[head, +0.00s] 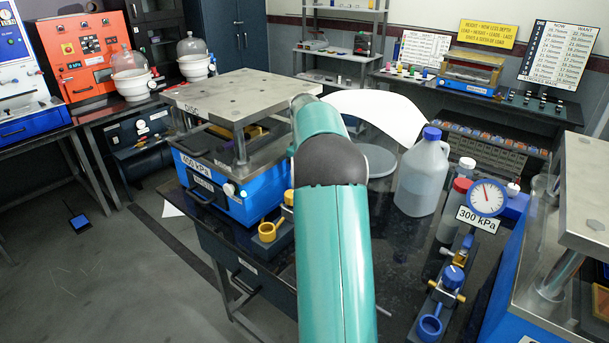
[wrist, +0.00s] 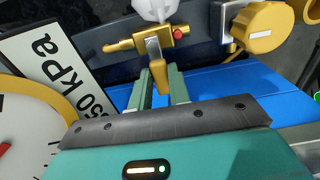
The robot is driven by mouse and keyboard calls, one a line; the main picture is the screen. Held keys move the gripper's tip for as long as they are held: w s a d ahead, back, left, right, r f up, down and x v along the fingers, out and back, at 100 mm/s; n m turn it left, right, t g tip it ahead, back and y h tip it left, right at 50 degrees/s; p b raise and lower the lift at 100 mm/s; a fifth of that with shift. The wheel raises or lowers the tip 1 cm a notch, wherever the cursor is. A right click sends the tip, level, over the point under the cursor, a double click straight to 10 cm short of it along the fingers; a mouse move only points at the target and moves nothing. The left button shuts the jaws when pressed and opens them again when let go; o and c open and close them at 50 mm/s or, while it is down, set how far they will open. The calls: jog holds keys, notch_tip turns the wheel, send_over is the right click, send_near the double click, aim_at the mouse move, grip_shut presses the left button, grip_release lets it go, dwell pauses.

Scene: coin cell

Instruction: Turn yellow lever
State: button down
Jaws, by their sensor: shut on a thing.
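The yellow lever (wrist: 159,77) shows in the wrist view, hanging down from a small valve with a yellow body (wrist: 150,40), a grey middle piece and a red button. My gripper (wrist: 161,82) has its two green fingers on either side of the lever and is shut on it. The lever's lower end shows between the fingers. In the head view my arm covers the gripper, and I cannot make out this lever there.
In the wrist view, a yellow-rimmed gauge (wrist: 30,115) and a kPa label (wrist: 62,75) are at left, and a round yellow knob (wrist: 262,28) at upper right. In the head view, a jug (head: 421,180) and a gauge (head: 487,198) stand right of my arm, a blue press (head: 235,206) left.

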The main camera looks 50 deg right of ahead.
jog(key=shift+r, duration=0.1)
jog(key=c, duration=1.3)
grip_release()
notch_tip(320, 180, up, 14)
jog(key=shift+f, duration=0.15)
